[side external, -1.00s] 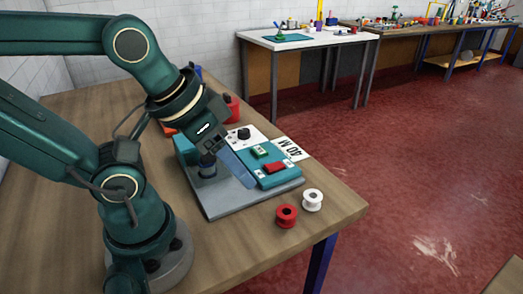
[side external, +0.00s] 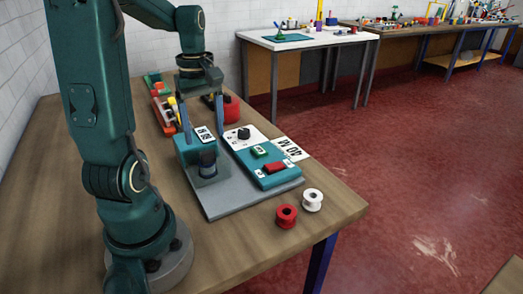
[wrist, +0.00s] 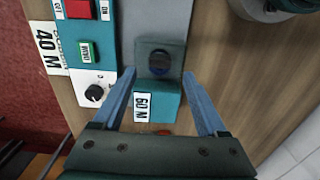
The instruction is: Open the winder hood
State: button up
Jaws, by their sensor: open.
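The winder is a teal block (side external: 190,150) with a "60 M" label, standing on a grey base plate (side external: 225,205). A grey, see-through hood (side external: 212,175) sits at the block's front around a dark round spool (side external: 208,157). The hood looks down; its hinge cannot be made out. In the wrist view the hood (wrist: 175,48) lies just beyond the teal block (wrist: 160,103). My gripper (side external: 203,134) points down over the block, open and empty. In the wrist view its blue fingers (wrist: 159,75) stand apart on either side of the block. Contact cannot be told.
A teal control box (side external: 265,172) with red and green buttons and a white panel with a black knob (side external: 243,134) stand to the right. A red spool (side external: 287,216) and a white spool (side external: 312,200) stand near the table edge. Red items (side external: 230,107) stand behind.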

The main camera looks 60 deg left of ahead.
aim_at(207, 152)
jog(key=shift+f, duration=2.45)
grip_shut()
